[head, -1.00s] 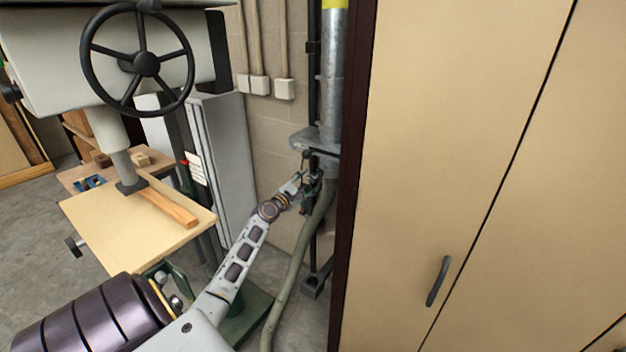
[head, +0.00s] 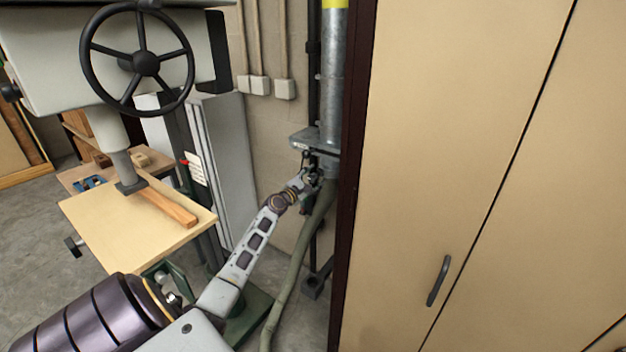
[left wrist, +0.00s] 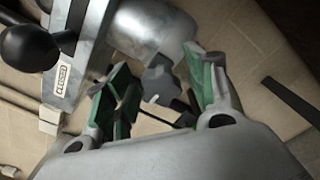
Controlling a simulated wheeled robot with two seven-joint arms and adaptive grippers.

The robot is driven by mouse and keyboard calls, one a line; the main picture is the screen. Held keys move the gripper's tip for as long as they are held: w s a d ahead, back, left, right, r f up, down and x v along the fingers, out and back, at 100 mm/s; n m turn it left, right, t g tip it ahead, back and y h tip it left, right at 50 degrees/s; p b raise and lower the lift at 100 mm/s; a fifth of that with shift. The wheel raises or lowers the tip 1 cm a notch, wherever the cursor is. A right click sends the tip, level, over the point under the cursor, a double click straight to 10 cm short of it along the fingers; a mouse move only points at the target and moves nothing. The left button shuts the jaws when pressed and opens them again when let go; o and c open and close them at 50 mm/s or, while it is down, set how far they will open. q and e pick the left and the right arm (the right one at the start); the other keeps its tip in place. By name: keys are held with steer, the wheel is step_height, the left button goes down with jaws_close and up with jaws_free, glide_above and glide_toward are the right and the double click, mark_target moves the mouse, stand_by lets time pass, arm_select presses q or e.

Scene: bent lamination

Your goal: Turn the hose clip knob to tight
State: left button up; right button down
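The left gripper (head: 311,179) is at the lower end of the metal pipe, beside the top of the green hose (head: 297,250). In the left wrist view, the left gripper (left wrist: 162,72) is open, with green pads on its two fingers. A dark grey knob (left wrist: 158,84), which looks like the hose clip knob, sits between the fingers with gaps visible on both sides. The clip band is hard to make out. In the head view the knob is too small and covered to tell apart. My right gripper is not in view.
A galvanised pipe (head: 333,90) with a flat plate (head: 306,139) stands above the hose. A black ball handle (left wrist: 28,47) is close by in the wrist view. A tan cabinet (head: 450,130) borders the right. A machine with a handwheel (head: 146,64) and wooden table (head: 100,222) stands left.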

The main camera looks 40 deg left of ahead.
arm_select(q)
steer(key=c, duration=0.9)
